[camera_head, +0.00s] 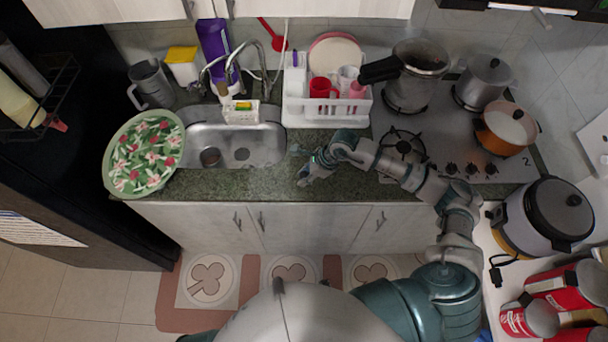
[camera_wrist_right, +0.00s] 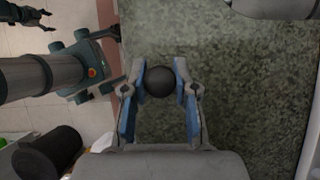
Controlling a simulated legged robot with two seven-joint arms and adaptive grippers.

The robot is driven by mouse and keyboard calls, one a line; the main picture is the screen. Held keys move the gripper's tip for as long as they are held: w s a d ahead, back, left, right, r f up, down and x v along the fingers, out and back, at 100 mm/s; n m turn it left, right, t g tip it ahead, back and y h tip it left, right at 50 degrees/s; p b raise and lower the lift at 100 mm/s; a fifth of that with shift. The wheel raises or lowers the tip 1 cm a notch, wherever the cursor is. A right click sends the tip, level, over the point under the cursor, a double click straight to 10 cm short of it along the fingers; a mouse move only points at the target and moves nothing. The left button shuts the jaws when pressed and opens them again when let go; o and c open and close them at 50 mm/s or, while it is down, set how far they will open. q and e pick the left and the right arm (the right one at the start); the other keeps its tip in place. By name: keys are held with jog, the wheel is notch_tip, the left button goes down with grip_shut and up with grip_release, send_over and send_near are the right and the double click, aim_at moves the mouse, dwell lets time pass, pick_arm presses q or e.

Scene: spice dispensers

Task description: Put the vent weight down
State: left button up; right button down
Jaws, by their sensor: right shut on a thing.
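My right gripper (camera_head: 308,172) reaches over the green speckled countertop (camera_head: 235,184), just right of the sink. In the right wrist view, the right gripper (camera_wrist_right: 160,78) has its two blue-padded fingers closed on a dark round weight (camera_wrist_right: 159,82), which I take to be the vent weight. The weight sits between the fingertips, above the countertop (camera_wrist_right: 240,90). Whether it touches the counter I cannot tell. In the head view the gripper hides it.
A sink (camera_head: 235,145) lies left of the gripper, with a floral plate (camera_head: 146,153) beyond it. A white dish rack (camera_head: 326,103) stands behind. A silver pot with a black handle (camera_head: 415,80) and an orange pot (camera_head: 504,130) are at the stove. The front counter strip looks clear.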

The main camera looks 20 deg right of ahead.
aim_at(306, 176)
jog(key=shift+w+d, duration=0.1)
jog(key=shift+w, duration=0.3)
jog(key=f, duration=0.2)
jog(key=f+p, duration=0.1)
jog(key=shift+w+d, duration=0.3)
jog(key=shift+w, duration=0.05)
jog(key=shift+f, duration=0.35)
jog(key=c, duration=0.9)
grip_release()
jog(key=shift+a, duration=0.15)
jog(key=b+v, duration=0.1)
jog(key=v, duration=1.1)
